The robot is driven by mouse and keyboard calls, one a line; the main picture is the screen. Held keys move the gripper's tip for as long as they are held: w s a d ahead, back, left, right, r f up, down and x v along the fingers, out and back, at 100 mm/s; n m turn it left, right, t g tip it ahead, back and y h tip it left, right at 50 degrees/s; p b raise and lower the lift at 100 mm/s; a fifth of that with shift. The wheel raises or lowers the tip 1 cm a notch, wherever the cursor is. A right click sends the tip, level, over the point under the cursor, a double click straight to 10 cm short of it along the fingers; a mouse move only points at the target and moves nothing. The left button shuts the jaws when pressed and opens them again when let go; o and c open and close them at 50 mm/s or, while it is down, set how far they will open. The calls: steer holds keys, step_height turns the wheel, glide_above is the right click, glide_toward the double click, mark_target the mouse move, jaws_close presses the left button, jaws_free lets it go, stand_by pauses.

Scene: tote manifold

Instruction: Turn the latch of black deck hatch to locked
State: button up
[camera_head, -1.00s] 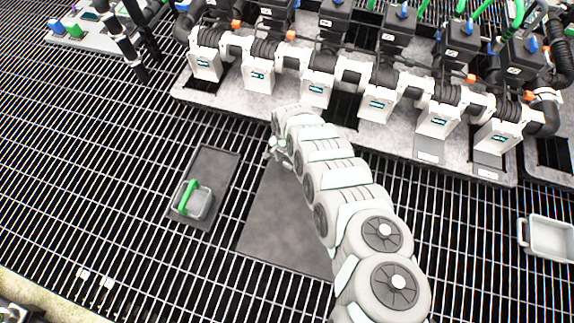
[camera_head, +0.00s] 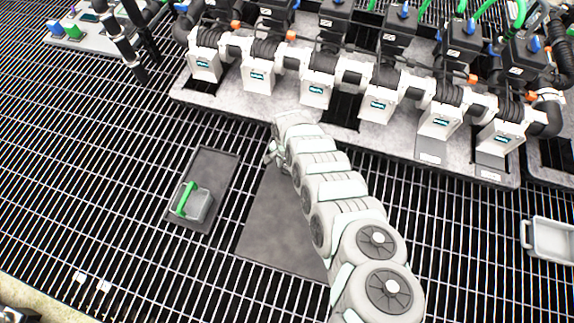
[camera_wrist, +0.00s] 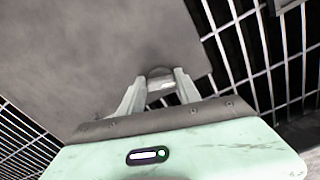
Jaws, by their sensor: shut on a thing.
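The black deck hatch (camera_head: 275,225) is a flat dark grey plate set in the floor grating, partly covered by my arm. In the wrist view the hatch plate (camera_wrist: 85,55) fills the upper left, and its right edge meets the grating. A small dark rounded latch (camera_wrist: 159,72) shows near that edge, between the fingertips. My gripper (camera_wrist: 158,86) is shut on the latch, with a finger on each side. In the head view my gripper (camera_head: 272,153) is at the hatch's far end, and the latch is hidden there. I cannot tell how far the latch is turned.
A row of white and black manifold units (camera_head: 317,89) stands on a pale base behind my gripper. A light grey tote (camera_head: 551,238) sits at the right. Open grating lies around.

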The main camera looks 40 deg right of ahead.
jaws_close()
steer(key=shift+w+a+r+n+p, duration=0.15)
steer(key=shift+n+p, duration=0.15)
steer(key=shift+p, duration=0.4)
steer(key=shift+n+p, duration=0.3)
steer(key=shift+p, duration=0.05)
steer(key=shift+s+d+n, duration=0.1)
steer(key=shift+s+n, duration=0.05)
steer(key=shift+n, duration=0.5)
steer(key=shift+s+d+n, duration=0.1)
steer(key=shift+n, duration=0.55)
steer(key=o, duration=0.7)
jaws_free()
steer(key=shift+o, duration=0.2)
